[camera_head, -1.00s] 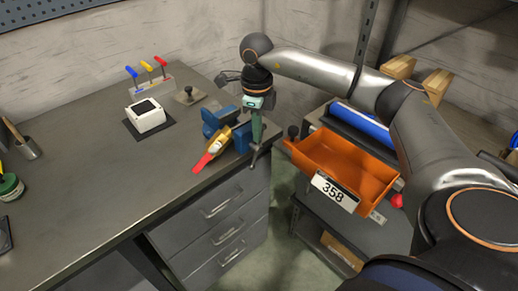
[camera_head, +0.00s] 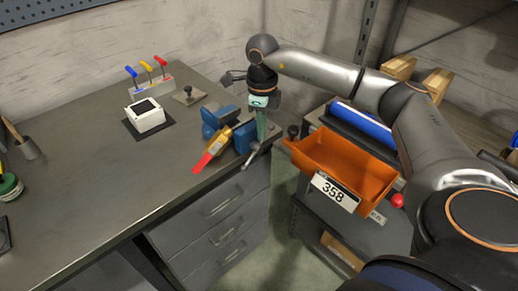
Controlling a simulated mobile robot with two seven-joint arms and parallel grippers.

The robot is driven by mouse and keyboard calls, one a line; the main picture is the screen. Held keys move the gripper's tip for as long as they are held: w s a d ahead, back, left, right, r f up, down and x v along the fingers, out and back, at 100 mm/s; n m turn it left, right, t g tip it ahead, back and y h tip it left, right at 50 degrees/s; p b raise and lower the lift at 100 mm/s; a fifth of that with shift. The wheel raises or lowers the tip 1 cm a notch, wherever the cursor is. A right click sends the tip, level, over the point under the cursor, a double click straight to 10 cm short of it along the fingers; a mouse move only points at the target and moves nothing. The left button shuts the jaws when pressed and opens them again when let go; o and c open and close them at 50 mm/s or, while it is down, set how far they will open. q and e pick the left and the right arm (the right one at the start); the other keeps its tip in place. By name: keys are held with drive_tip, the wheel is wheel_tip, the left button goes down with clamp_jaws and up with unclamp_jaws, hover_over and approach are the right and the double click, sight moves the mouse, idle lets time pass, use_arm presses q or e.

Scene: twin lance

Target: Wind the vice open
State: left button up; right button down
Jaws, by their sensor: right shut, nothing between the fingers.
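The blue vice (camera_head: 245,138) is fixed at the right front corner of the workbench. A yellow and red tool (camera_head: 213,150) sits at its jaws; I cannot tell how tightly it is gripped. The vice's grey handle (camera_head: 252,156) hangs at a slant at its right front. My right gripper (camera_head: 261,137) points down just above the handle, its greenish fingers shut and empty. I cannot tell whether the fingertips touch the handle. My left gripper is not in view.
An orange bin (camera_head: 345,165) labelled 358 stands close right of the vice. A white box (camera_head: 146,115) on a dark mat, a rack of coloured-handled tools (camera_head: 152,85) and a small knobbed plate (camera_head: 189,95) lie behind left. The bench's middle is clear.

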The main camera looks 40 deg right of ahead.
drive_tip(key=shift+w+d+f, duration=0.1)
drive_tip(key=shift+d+f, duration=0.25)
drive_tip(key=shift+f, duration=0.05)
drive_tip(key=shift+f, duration=0.15)
idle(0.5)
drive_tip(key=shift+d+f+b, duration=0.2)
drive_tip(key=shift+f+b, duration=0.15)
drive_tip(key=shift+b, duration=0.05)
drive_tip(key=shift+f, duration=0.1)
drive_tip(key=shift+f, duration=0.3)
drive_tip(key=shift+r, duration=0.1)
drive_tip(key=shift+r, duration=0.15)
